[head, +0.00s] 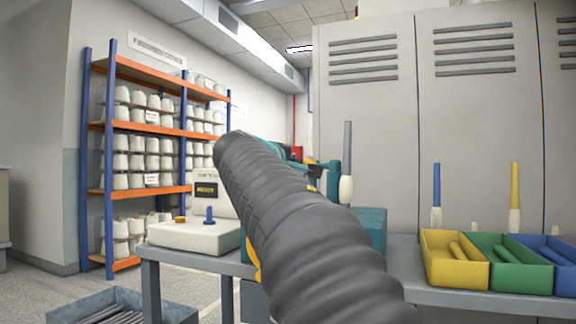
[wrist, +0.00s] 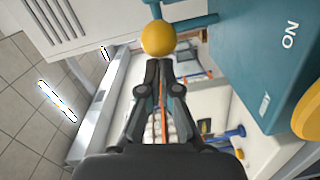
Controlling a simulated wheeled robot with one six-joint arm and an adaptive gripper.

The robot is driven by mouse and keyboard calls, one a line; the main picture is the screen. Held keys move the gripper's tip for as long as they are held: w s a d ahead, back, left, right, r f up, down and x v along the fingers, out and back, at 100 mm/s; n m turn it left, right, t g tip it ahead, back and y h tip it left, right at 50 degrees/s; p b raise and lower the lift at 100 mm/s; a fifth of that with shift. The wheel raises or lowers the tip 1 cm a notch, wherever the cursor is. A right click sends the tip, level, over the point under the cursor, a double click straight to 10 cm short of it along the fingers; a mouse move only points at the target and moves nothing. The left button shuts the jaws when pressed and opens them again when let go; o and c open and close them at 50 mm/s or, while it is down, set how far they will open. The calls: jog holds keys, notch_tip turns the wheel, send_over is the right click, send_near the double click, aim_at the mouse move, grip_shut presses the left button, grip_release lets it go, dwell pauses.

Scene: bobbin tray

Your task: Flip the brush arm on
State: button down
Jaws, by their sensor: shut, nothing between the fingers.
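A teal machine box (wrist: 252,60) marked "ON" fills the right of the wrist view. Beside it, a yellow ball (wrist: 158,38) sits at the end of a teal rod (wrist: 190,23), which appears to be the brush arm. My gripper (wrist: 158,64) is shut and empty, with its fingertips pointing at the yellow ball. The tips are very near the ball; I cannot tell if they touch it. A yellow disc (wrist: 309,112) is on the box's side. In the head view my dark arm hides most of the machine, and part of the teal box (head: 371,226) shows behind it.
On the bench stand a white device (head: 190,236) at left and yellow (head: 438,275), green (head: 500,279) and blue (head: 563,280) trays at right. A shelf (head: 150,127) of white bobbins stands behind. A floor crate (head: 75,307) holds rods. Grey lockers (head: 465,130) close the back.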

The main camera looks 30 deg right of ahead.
jog(key=shift+s+d+r, duration=0.15)
jog(key=shift+s+d, duration=0.1)
jog(key=shift+s, duration=0.1)
jog(key=w+a+v, duration=0.1)
jog(key=w+v, duration=0.1)
jog(key=v, duration=0.9)
jog(key=shift+a+r, duration=0.2)
jog(key=shift+a, duration=0.25)
jog(key=shift+s, duration=0.1)
